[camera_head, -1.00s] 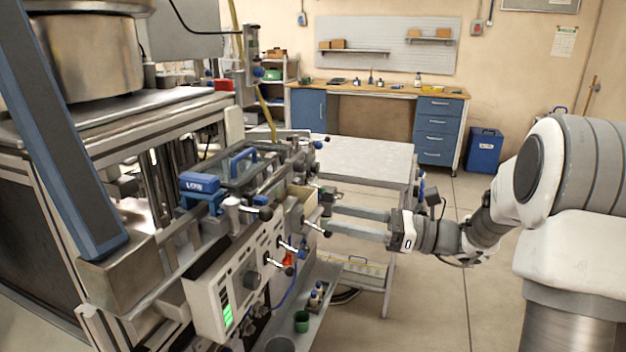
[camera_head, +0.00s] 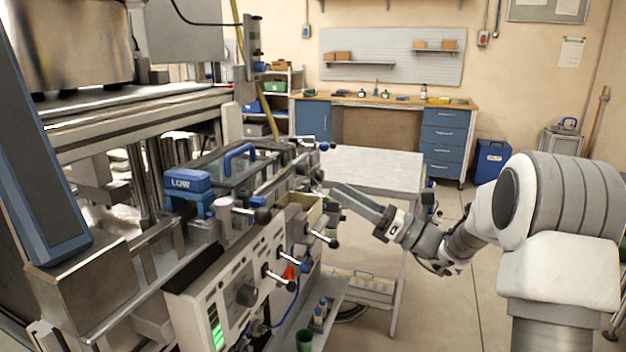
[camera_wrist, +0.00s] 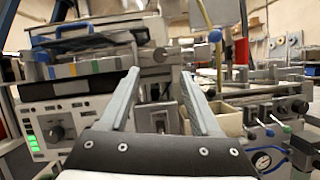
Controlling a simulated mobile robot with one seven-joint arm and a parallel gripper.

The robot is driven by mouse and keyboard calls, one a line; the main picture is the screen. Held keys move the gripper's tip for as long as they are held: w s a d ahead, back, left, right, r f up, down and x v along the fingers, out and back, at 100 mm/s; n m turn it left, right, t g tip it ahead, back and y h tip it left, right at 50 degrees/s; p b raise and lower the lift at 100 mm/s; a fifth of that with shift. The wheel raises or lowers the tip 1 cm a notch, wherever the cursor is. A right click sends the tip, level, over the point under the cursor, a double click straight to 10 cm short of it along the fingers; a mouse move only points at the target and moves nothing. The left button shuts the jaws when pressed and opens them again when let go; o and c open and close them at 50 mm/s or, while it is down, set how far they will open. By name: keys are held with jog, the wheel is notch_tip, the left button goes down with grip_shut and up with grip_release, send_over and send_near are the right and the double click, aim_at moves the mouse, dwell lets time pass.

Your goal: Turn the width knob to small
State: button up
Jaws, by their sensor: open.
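A pale control panel (camera_head: 222,290) runs along the front of the machine at left. A dark round knob (camera_head: 246,295) sits on it near a green lit display (camera_head: 217,335). The knob also shows at the left in the wrist view (camera_wrist: 57,133), beside green lights. No label is readable, so I cannot tell whether this is the width knob or which way it is set. My gripper (camera_head: 336,190) is right of the panel, pointing at the machine. In the wrist view its fingers (camera_wrist: 161,75) are apart with nothing between them, and the knob lies left of them.
Several black-ended levers (camera_head: 262,216) stick out from the machine's front. A blue block marked LOW (camera_head: 188,182) sits on top. A pale table (camera_head: 375,170) stands behind my arm. Floor is clear at right.

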aim_at(307, 172)
jog(key=b+x, duration=0.1)
jog(key=x, duration=0.7)
jog(key=shift+a, duration=0.1)
grip_shut()
